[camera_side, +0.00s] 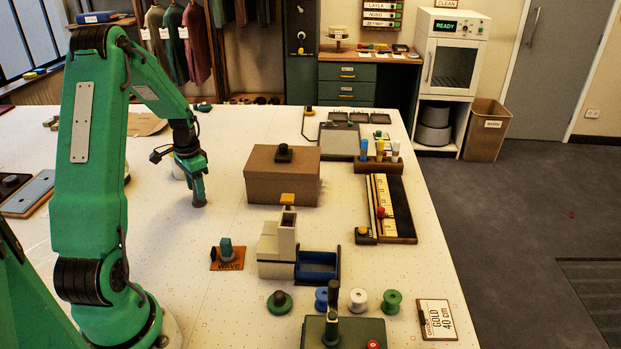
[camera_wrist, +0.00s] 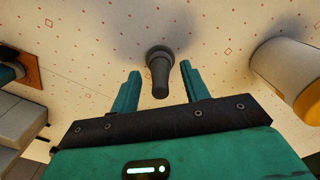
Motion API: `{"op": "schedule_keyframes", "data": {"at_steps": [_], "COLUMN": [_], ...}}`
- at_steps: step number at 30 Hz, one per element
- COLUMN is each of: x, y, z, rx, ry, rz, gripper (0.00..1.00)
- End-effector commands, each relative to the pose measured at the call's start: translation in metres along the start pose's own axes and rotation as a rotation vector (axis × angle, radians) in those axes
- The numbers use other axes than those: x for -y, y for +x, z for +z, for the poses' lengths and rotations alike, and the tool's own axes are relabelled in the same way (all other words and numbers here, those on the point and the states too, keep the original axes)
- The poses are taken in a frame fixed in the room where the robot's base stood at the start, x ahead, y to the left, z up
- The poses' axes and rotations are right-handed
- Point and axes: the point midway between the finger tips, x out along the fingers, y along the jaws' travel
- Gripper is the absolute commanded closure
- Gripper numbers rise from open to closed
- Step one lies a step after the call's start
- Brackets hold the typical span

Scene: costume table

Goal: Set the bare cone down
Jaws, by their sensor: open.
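A dark grey cone (camera_wrist: 159,73) with a wider round foot shows in the wrist view and appears to stand upright on the white table, nothing on it. My gripper (camera_wrist: 160,86) is open, with one green finger on each side of the cone's narrow end and gaps visible between. In the side view my gripper (camera_side: 198,188) points down, low over the left part of the table. There the cone is hard to tell apart from the fingers.
A white cylinder with an orange end (camera_wrist: 290,75) is right of the cone in the wrist view. The orange WAVE plate (camera_side: 228,262) with a blue-grey piece lies nearer the camera. A brown box (camera_side: 265,185) stands to the right. Bare table lies between them.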

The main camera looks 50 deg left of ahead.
Motion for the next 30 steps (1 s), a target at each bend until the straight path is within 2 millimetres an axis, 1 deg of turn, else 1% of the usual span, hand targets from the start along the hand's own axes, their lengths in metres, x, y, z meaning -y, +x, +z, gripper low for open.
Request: {"op": "schedule_keyframes", "data": {"at_steps": [8, 18, 24, 30], "x": [0.001, 0.001, 0.0, 0.0], "y": [-0.034, -0.089, -0.109, -0.116], "z": [-0.001, -0.001, 0.0, 0.0], "rx": [-0.004, -0.003, -0.002, -0.001], "ry": [0.0, 0.0, 0.0, 0.0], "rz": [-0.004, -0.003, -0.002, -0.001], "gripper": [0.54, 0.54, 0.54, 0.54]}}
